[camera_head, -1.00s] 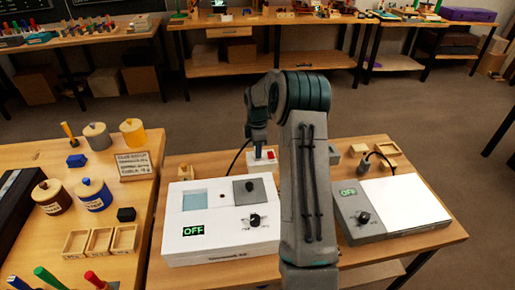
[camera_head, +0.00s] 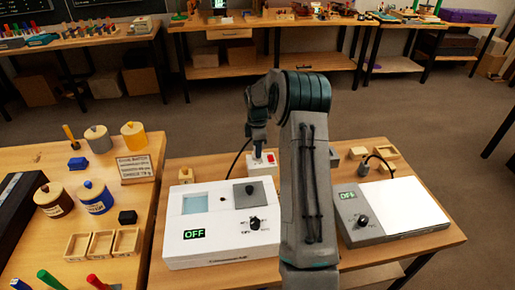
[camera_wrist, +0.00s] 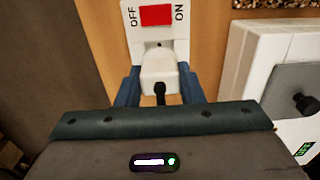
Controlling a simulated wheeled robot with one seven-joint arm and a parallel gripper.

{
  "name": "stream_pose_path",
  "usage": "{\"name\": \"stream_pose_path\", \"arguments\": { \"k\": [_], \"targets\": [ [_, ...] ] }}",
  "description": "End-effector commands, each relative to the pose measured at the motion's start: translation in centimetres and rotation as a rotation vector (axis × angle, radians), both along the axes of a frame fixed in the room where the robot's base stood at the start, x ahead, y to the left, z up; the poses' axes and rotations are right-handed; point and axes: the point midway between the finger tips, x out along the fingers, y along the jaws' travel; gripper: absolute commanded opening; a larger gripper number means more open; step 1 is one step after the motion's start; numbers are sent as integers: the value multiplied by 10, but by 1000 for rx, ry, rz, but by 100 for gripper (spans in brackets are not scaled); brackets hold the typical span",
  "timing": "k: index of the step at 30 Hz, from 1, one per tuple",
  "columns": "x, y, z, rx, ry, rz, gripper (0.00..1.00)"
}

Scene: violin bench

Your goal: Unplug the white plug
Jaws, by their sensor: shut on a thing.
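The white plug (camera_wrist: 159,72) sits at the lower end of a white switched socket (camera_wrist: 152,20) in the wrist view, with a dark cord leaving its near side. The socket has a red switch (camera_wrist: 156,15) between the words OFF and ON. My gripper (camera_wrist: 160,85) is shut on the plug, one blue finger on each side. Whether the plug is still seated in the socket I cannot tell. In the head view my gripper (camera_head: 258,150) points down at the socket (camera_head: 264,160) behind the white device; the plug is mostly hidden there by the gripper.
A white device (camera_head: 222,240) reading OFF stands in front of the socket. A grey and white device (camera_head: 375,240), also reading OFF, stands to the right. A black cable (camera_head: 238,158) runs beside the socket. Jars and small trays (camera_head: 102,247) occupy the left table.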

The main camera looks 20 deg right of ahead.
Motion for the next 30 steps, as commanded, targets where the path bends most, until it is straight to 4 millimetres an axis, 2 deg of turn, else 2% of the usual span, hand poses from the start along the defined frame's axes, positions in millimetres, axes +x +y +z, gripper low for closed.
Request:
{"name": "stream_pose_path", "arguments": {
  "k": [13, 30],
  "targets": [
    [0, 0, 6, 0, -1, 0, 10],
    [0, 0, 51, -1, -2, 0, 10]
  ]
}}
